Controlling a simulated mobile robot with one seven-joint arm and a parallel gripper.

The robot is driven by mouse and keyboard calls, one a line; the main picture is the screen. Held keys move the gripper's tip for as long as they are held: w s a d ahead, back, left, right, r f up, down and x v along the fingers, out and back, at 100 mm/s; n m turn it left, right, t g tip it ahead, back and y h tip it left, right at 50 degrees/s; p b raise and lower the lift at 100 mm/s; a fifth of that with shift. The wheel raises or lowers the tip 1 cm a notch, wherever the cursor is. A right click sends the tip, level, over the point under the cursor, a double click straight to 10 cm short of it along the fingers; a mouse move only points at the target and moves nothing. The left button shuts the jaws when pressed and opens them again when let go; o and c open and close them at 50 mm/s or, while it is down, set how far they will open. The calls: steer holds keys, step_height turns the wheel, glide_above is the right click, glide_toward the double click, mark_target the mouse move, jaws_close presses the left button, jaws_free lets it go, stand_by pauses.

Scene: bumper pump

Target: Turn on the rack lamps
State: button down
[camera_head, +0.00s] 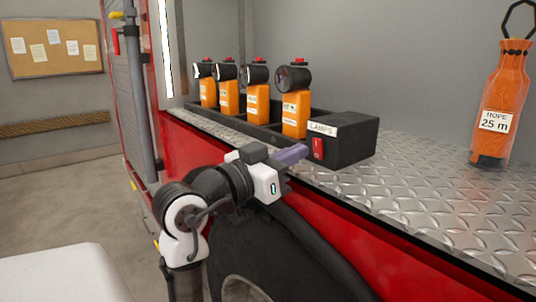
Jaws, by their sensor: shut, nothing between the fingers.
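Several orange rack lamps with black heads and red tops, one of them the nearest lamp (295,105), stand upright in a black rack (262,134) on the metal deck. Their lenses look dark. At the rack's right end is a black box (349,142) labelled "LAMPS" with a red rocker switch (318,148) on its front face. My gripper (302,150) is shut and empty. Its fingertips are just left of the red switch, close to the box's front. I cannot tell whether they touch it.
An orange rope bag (498,110) labelled "ROPE 25 m" stands on the diamond-plate deck (420,183) at the right. The deck between box and bag is clear. The red vehicle side (390,240) and a dark wheel arch lie below. A notice board (52,45) hangs at the back left.

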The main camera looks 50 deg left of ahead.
mark_target(316, 143)
steer(key=shift+w+d+r+p, duration=0.1)
steer(key=shift+w+p, duration=0.1)
steer(key=shift+w, duration=0.5)
steer(key=shift+w+r+p, duration=0.1)
steer(key=shift+w+p, duration=0.05)
steer(key=shift+w, duration=0.5)
steer(key=shift+w+r+g+p, duration=0.2)
steer(key=shift+r+g+p, duration=0.1)
steer(key=shift+p, duration=0.15)
steer(key=shift+f, duration=0.2)
steer(key=shift+s, duration=0.1)
